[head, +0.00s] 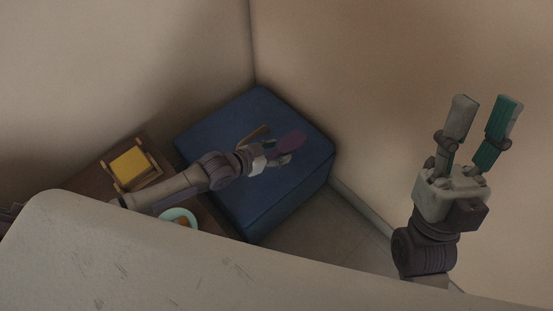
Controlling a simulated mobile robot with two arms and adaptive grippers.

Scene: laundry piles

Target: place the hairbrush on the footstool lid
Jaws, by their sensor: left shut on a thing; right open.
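The blue footstool lid (235,112) is the top of a square blue footstool in the corner between two walls. My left gripper (277,152) is over the lid and shut on the hairbrush (291,144), whose purple oval part shows at the fingertips. The fingers hide part of the brush. I cannot tell whether the brush touches the lid. A tan, stick-like piece (256,133) shows just behind the gripper; I cannot tell whether it belongs to the brush. My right gripper (484,116) is open and empty, pointing up at the right, well away from the footstool.
A dark brown wooden table (95,180) stands left of the footstool. On it are a wooden holder (126,186) with a yellow thing (131,167) and a teal plate (190,215) with a brown item. The lid is clear around my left gripper. Walls rise close behind.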

